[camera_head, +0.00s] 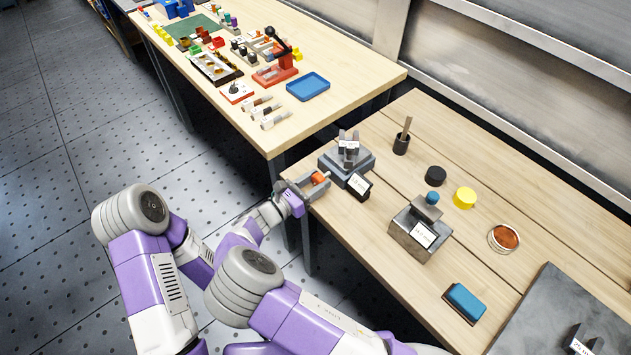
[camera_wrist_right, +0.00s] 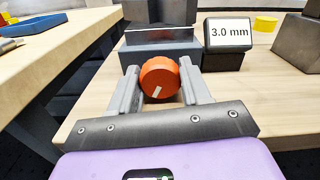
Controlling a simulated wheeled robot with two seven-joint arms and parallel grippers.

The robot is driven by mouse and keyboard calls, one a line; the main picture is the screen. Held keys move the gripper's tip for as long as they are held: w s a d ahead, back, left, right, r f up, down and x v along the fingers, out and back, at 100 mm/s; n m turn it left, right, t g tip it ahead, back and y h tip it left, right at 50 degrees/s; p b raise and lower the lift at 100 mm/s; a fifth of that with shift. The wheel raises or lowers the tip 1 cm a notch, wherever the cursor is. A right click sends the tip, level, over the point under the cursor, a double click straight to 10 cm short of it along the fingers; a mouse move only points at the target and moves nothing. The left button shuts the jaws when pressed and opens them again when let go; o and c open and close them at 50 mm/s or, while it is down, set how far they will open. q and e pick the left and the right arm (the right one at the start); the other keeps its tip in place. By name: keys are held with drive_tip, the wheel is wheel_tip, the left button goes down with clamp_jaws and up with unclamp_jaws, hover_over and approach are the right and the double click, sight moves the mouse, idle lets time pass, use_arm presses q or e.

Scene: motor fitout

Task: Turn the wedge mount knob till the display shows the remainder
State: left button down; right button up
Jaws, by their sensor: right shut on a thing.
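The wedge mount (camera_head: 338,173) is a stepped grey block at the left end of the near wooden table. It also shows in the right wrist view (camera_wrist_right: 165,52). Its orange knob (camera_wrist_right: 160,77) faces my right wrist camera and has a white mark low on its face. My right gripper (camera_wrist_right: 161,84) is shut on the knob, one finger on each side. In the head view the knob (camera_head: 319,178) is partly covered by my right gripper (camera_head: 313,183). The display (camera_wrist_right: 229,33) beside the mount reads "3.0 mm". My left gripper is not in view.
A second grey block with a label (camera_head: 423,234), a yellow disc (camera_head: 465,198), a black disc (camera_head: 435,175), a pen cup (camera_head: 401,144) and a blue pad (camera_head: 465,302) stand on the same table. Another table (camera_head: 340,87) behind holds a blue tray (camera_head: 308,86) and many small parts.

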drive_tip(key=shift+m, duration=2.1)
drive_tip(key=o, duration=1)
drive_tip(key=shift+a, duration=0.1)
